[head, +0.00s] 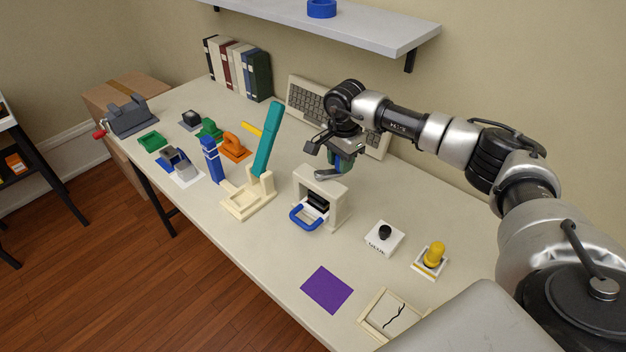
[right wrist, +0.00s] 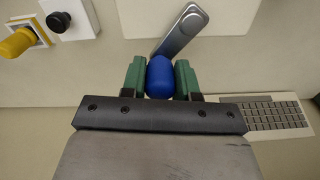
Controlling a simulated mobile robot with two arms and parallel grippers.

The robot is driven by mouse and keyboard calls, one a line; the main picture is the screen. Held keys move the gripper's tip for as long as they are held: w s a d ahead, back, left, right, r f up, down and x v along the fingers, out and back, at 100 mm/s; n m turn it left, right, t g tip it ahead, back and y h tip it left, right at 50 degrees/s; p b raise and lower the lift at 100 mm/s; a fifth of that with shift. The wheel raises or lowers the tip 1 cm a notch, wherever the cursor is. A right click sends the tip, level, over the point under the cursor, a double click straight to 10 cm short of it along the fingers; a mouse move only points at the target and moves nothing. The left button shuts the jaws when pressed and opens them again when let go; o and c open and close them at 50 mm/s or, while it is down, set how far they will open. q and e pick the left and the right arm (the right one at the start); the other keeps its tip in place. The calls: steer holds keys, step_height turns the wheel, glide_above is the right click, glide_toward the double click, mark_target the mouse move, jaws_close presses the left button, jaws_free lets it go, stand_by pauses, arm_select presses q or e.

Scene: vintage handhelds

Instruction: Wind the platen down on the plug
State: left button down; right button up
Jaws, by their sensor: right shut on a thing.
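The small cream press (head: 336,190) stands mid-table with a grey crank arm (head: 328,175) on its top. A black block shows inside its opening, above a tray with a blue handle (head: 303,221). My right gripper (head: 342,164) is over the top of the press. In the right wrist view, its green fingers (right wrist: 160,80) are shut on a blue knob (right wrist: 160,75) at the end of the grey crank arm (right wrist: 182,30). I cannot make out the plug, nor how far the platen is from it. My left gripper is not in view.
A cream stand with a teal lever (head: 267,140) rises left of the press. A white block with a black knob (head: 384,238), a yellow-handled stamp (head: 433,257) and a purple sheet (head: 327,289) lie to the right and front. A keyboard (head: 305,100) stands behind; a shelf (head: 350,28) overhangs.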

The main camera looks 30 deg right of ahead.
steer(key=shift+w+a, duration=0.1)
steer(key=shift+a, duration=0.15)
steer(key=shift+w+f+b, duration=0.1)
steer(key=shift+w+b, duration=0.8)
steer(key=shift+w, duration=0.6)
steer(key=shift+w+a+f+b, duration=0.2)
steer(key=shift+w+a+b, duration=0.45)
steer(key=shift+w+a, duration=0.45)
steer(key=shift+d, duration=0.15)
